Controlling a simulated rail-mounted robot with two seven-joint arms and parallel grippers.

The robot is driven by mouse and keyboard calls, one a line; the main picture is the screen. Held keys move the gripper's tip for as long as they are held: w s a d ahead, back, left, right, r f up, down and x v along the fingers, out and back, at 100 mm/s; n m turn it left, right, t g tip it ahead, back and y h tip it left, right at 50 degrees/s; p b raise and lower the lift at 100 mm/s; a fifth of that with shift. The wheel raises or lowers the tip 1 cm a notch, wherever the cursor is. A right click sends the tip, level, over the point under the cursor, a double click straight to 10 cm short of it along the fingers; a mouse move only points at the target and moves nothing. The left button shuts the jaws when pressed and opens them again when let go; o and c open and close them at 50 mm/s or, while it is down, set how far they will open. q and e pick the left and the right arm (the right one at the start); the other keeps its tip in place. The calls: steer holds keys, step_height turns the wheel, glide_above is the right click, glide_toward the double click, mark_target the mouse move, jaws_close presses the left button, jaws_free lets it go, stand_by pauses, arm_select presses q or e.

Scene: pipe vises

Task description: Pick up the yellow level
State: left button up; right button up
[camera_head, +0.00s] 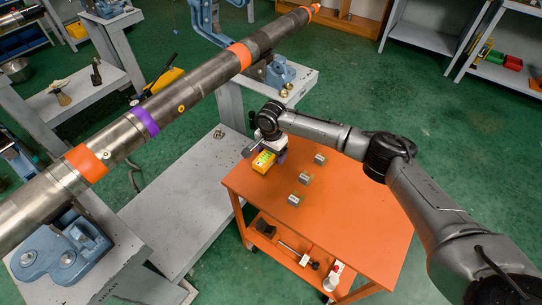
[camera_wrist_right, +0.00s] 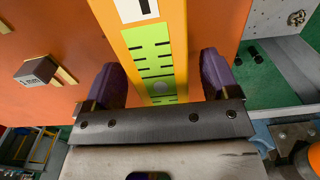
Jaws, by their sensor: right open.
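The yellow level (camera_head: 262,163), with a green scaled face, lies near the far left corner of the orange cart top (camera_head: 355,215). My right gripper (camera_head: 270,149) is right over it in the head view. In the right wrist view the level (camera_wrist_right: 152,45) runs between the two purple fingers of the open right gripper (camera_wrist_right: 160,80). The level's near end is hidden behind the gripper body. My left gripper is in neither view.
Small grey blocks (camera_head: 304,178) stand on the cart top right of the level; one shows marked in the wrist view (camera_wrist_right: 37,70). A long pipe (camera_head: 170,103) with orange and purple bands lies in blue vises (camera_head: 62,254). The cart's right part is clear.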

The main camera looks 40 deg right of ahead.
steer(key=c, duration=1.2)
steer(key=shift+r, duration=0.1)
steer(key=shift+c, duration=0.3)
steer(key=shift+r, duration=0.1)
